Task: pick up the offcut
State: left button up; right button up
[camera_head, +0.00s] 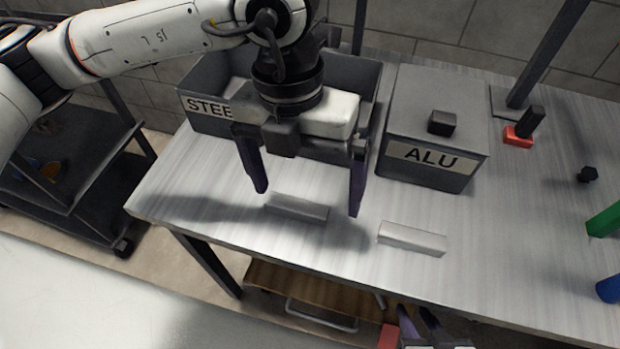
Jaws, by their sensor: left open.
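Two pale grey bar-shaped offcuts lie flat on the table. One offcut (297,207) is under my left gripper, and the other offcut (412,239) lies to its right, nearer the front edge. My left gripper (306,202) is open, pointing down, with its dark purple fingers spread wide on either side of the first offcut in the picture. It appears empty, and its height above the table is hard to judge. My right gripper (420,322) shows only partly at the bottom edge, below the table front, apart from both offcuts; its opening is unclear.
A grey bin marked STEEL (198,108) stands behind my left gripper, partly hidden by it. A grey box marked ALU (432,158) has a small dark block (442,123) on top. A red piece (518,137), green piece (604,221) and blue piece (609,289) are at right.

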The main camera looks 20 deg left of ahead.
aim_at(297, 204)
pick_arm(q)
jog(key=shift+n+t+y, duration=0.3)
jog(key=shift+t+y, duration=0.2)
jog(key=shift+y, duration=0.1)
jog(key=w+a+f, duration=0.2)
jog(key=f, duration=0.1)
jog(key=shift+w+a+f, duration=0.2)
jog(key=shift+a, duration=0.15)
jog(key=shift+w+d+f+p, duration=0.15)
jog(key=shift+f+p, duration=0.15)
jog(key=shift+f, duration=1.2)
jog(key=shift+w+f+p, duration=0.1)
jog(key=shift+f+p, duration=0.15)
jog(key=shift+f, duration=1.2)
jog(key=c, duration=1)
jog(key=shift+r, duration=0.1)
notch_tip(297, 204, up, 10)
jog(key=shift+f+b, duration=0.1)
jog(key=shift+b, duration=0.2)
